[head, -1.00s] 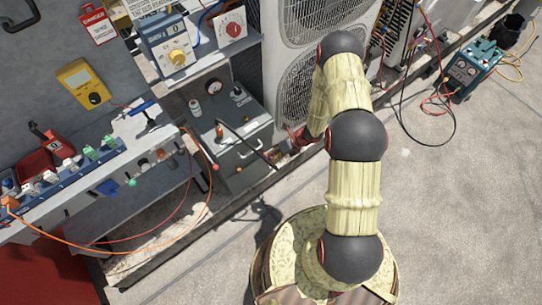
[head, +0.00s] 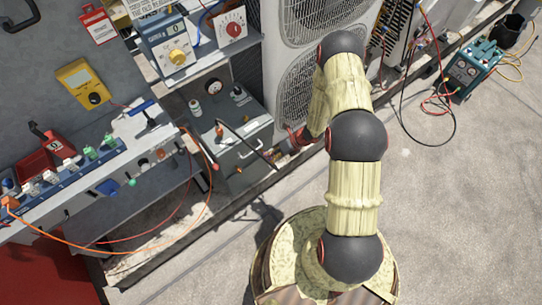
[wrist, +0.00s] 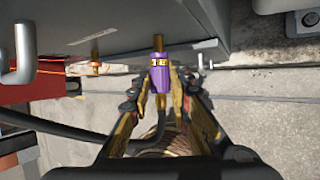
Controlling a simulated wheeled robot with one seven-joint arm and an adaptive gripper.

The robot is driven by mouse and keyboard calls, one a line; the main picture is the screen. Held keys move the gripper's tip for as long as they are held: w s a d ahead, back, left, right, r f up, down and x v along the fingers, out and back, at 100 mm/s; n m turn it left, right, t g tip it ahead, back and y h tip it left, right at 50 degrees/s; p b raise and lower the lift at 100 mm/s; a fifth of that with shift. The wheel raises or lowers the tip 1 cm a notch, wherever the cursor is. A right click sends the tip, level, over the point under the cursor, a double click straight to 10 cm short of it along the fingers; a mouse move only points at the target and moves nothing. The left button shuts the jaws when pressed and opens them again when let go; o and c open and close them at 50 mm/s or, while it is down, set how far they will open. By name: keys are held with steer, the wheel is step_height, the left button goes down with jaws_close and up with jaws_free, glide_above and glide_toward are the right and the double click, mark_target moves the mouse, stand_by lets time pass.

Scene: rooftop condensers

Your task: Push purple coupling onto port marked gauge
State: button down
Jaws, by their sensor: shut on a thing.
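The purple coupling (wrist: 159,78) has yellow marks and is between the fingertips of my gripper (wrist: 159,74) in the wrist view. My gripper is shut on it. A brass port stub (wrist: 158,42) sticks out from the grey box (wrist: 130,25) directly in line with the coupling's upper end. The two meet in the picture, but I cannot tell how far the stub is inside. A dark hose (wrist: 75,132) curves in from the left below the coupling. No "gauge" label is legible. In the head view my arm hides the gripper and coupling.
Another brass fitting (wrist: 96,62) hangs from the box to the left in the wrist view, and a small metal fitting (wrist: 205,62) is at the right. In the head view, a condenser (head: 310,90) stands behind my arm, and a teal gauge unit (head: 472,68) sits on open concrete.

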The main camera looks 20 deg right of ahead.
steer(key=shift+s+d, duration=0.1)
steer(key=shift+s, duration=0.15)
steer(key=shift+s+d, duration=0.2)
steer(key=shift+s, duration=0.5)
steer(key=shift+s+d, duration=0.25)
steer(key=shift+s, duration=0.4)
steer(key=shift+s+d, duration=0.2)
steer(key=shift+s, duration=0.5)
steer(key=c, duration=2.2)
jaws_free()
jaws_close()
